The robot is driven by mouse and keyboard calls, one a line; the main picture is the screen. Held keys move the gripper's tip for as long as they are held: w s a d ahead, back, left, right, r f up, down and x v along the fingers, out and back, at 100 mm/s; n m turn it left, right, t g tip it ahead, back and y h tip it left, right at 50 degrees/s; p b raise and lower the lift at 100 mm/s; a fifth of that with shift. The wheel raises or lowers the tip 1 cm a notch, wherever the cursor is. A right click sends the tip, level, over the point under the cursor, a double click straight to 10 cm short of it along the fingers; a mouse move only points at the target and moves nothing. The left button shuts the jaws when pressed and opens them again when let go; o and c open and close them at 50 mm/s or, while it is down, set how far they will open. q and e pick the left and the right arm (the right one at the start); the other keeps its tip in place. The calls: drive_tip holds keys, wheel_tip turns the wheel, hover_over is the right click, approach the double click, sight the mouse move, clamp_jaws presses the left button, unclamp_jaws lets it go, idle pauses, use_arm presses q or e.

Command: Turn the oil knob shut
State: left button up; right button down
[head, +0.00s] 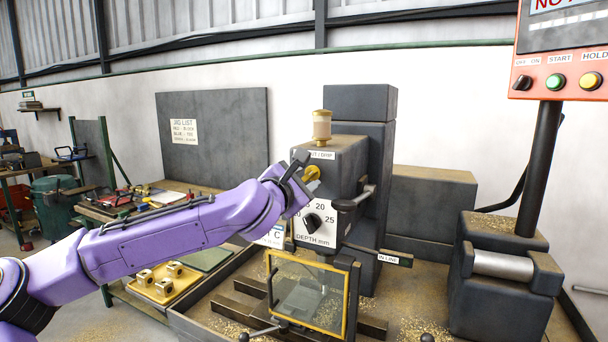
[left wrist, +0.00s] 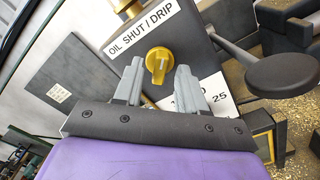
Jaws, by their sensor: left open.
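The oil knob (left wrist: 158,64) is a yellow brass knob on the dark front of the drill head, under a label reading OIL SHUT / DRIP (left wrist: 142,28). In the head view the knob (head: 312,172) shows just beyond my left gripper (head: 297,172). In the left wrist view the open fingers of my left gripper (left wrist: 161,85) stand on either side below the knob, with nothing held between them. I cannot tell from the picture whether they touch it. My right gripper is in neither view.
A brass-topped oil cup (head: 322,126) stands on the drill head. A black depth dial (head: 312,223) sits below the knob. A dark lever with a round end (left wrist: 282,74) sticks out to the right. A yellow-framed guard (head: 347,300) stands below. A yellow tray (head: 160,292) holds brass parts.

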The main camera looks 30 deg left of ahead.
use_arm(q)
clamp_jaws()
drive_tip(key=shift+f+n+b, duration=0.2)
drive_tip(key=shift+n+b, duration=0.5)
drive_tip(key=shift+b, duration=0.4)
drive_tip(key=n+b, duration=1.2)
drive_tip(key=b, duration=0.2)
drive_tip(key=shift+d+f, duration=0.1)
drive_tip(key=n+b, duration=0.2)
drive_tip(key=shift+n, duration=0.3)
drive_tip(key=shift+r+n+b, duration=0.25)
drive_tip(key=shift+n+b, duration=0.5)
drive_tip(key=shift+n, duration=0.25)
drive_tip(key=shift+s, duration=0.1)
